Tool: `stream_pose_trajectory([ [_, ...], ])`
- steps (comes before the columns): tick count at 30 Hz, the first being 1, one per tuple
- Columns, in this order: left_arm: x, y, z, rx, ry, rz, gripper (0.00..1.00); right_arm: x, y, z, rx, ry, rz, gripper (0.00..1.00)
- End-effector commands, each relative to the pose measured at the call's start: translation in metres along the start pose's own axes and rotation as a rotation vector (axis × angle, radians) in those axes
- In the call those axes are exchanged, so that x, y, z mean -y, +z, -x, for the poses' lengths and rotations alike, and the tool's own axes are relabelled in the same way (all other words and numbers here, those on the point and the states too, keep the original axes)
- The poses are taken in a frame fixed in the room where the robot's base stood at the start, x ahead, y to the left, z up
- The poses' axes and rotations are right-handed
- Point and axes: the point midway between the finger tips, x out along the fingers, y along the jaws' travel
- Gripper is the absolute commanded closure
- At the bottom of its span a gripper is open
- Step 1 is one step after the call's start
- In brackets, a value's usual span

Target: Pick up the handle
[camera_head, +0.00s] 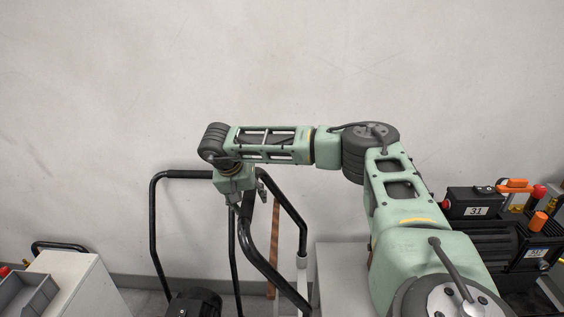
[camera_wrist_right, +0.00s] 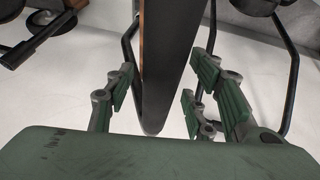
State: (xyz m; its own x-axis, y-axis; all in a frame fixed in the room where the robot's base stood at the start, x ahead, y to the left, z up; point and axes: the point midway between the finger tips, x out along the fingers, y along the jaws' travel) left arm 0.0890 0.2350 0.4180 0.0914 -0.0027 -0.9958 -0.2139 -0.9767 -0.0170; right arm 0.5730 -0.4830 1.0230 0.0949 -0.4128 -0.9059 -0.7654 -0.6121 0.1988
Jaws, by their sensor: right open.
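The black bent-tube handle (camera_head: 262,258) of a cart stands in front of the wall in the head view. In the right wrist view the handle (camera_wrist_right: 168,70) is a thick dark bar with a rounded near end. My right gripper (camera_head: 243,200) is at the top of this bar, pointing down. In the wrist view its green fingers (camera_wrist_right: 163,88) are open, one left of the bar and two right of it. Gaps show on both sides, and I cannot tell how deep the bar sits between them. My left gripper is not in view.
A second black tube frame (camera_head: 154,225) stands left of the gripper. A white cabinet with a grey bin (camera_head: 28,296) is at the lower left. Black machines, one marked 31 (camera_head: 475,211), stand at the right. The wall (camera_head: 280,60) is close behind.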

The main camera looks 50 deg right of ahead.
Motion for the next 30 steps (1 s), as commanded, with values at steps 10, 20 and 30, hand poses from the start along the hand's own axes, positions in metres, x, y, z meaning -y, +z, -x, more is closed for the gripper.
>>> stream_pose_trajectory([
  [10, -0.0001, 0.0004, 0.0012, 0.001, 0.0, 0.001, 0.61, 0.0008, 0.001, -0.0021, 0.0, -0.001, 0.0, 0.51],
  [20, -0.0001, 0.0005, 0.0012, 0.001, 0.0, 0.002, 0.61, 0.0007, 0.0009, -0.002, 0.0, -0.001, 0.0, 0.72],
  [30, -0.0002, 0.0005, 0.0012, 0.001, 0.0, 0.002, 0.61, 0.0009, 0.0007, -0.0017, 0.0, -0.001, 0.0, 1.0],
])
